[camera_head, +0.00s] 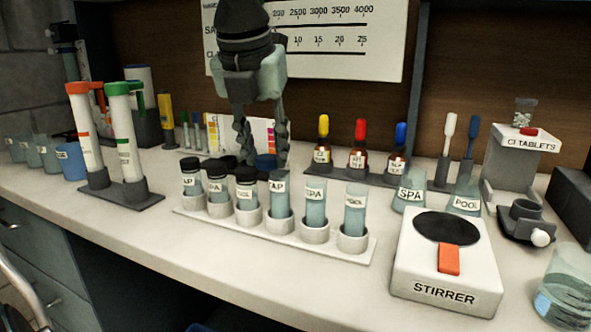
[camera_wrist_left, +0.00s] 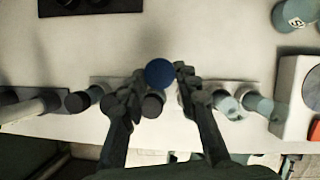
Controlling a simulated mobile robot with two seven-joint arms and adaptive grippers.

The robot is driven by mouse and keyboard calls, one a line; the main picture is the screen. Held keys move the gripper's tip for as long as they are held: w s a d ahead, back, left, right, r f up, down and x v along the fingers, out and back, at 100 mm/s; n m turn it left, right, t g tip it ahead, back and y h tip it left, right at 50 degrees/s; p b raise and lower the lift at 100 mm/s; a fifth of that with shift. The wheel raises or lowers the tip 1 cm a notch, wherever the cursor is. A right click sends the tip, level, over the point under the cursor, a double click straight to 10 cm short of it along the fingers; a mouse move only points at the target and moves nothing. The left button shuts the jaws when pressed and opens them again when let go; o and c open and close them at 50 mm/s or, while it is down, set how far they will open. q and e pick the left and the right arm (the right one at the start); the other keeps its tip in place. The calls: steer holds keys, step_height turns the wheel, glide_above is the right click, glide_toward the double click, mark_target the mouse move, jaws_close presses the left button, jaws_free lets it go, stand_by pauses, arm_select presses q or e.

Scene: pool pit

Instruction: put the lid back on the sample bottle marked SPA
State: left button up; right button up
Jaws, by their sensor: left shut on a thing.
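My left gripper (camera_head: 262,150) is shut on a blue round lid (camera_head: 265,162), held above the counter, behind the sample rack in the head view. The blue lid (camera_wrist_left: 159,72) shows between the fingertips in the left wrist view. The sample bottle marked SPA (camera_head: 315,205) stands upright and open in the white rack, to the right of the gripper. The open bottle marked POOL (camera_head: 354,215) stands right of it, and one labelled TAP (camera_head: 280,200) left of it; its top is unclear. My right gripper is not in view.
Several black-capped vials (camera_head: 246,190) fill the rack's (camera_head: 362,255) left end. A stirrer (camera_head: 445,265) and labelled flasks (camera_head: 409,195) stand right. Dropper bottles (camera_head: 358,160) stand behind the rack.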

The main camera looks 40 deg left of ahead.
arm_select(q)
steer(key=shift+s+a+r, duration=0.4)
steer(key=shift+s+r, duration=0.05)
steer(key=shift+s, duration=0.2)
steer(key=shift+s+a+r, duration=0.4)
steer(key=shift+s+r, duration=0.1)
steer(key=shift+s, duration=0.2)
steer(key=shift+s+a+r, duration=0.4)
steer(key=shift+s+r, duration=0.05)
steer(key=shift+s, duration=0.2)
